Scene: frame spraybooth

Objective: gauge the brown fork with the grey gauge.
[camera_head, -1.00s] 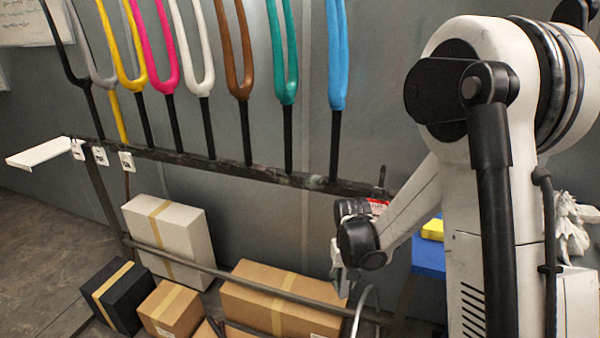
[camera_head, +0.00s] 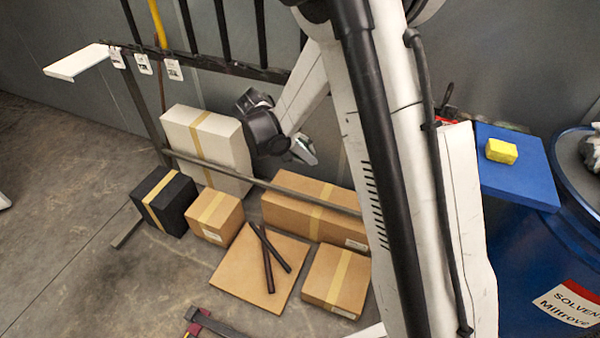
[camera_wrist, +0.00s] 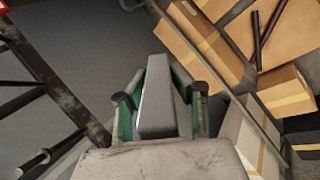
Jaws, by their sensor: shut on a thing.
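My gripper (camera_head: 290,146) is in front of the rack, left of my arm's upright white link in the head view. In the wrist view my gripper (camera_wrist: 160,104) is shut on a grey, tapering block (camera_wrist: 157,88), which looks like the grey gauge. Its green-lined fingers press on both sides of it. The gauge is clear of the boxes below. The brown fork's coloured part is out of both views now. Only dark lower tubes of hanging forks (camera_head: 221,30) and one yellow tube show at the top of the head view, and I cannot tell which belongs to the brown fork.
A dark rack rail (camera_head: 230,68) with white tags runs behind the gripper. A blue surface (camera_head: 515,170) with a yellow block (camera_head: 501,151) and a blue solvent drum (camera_head: 560,250) stand right.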

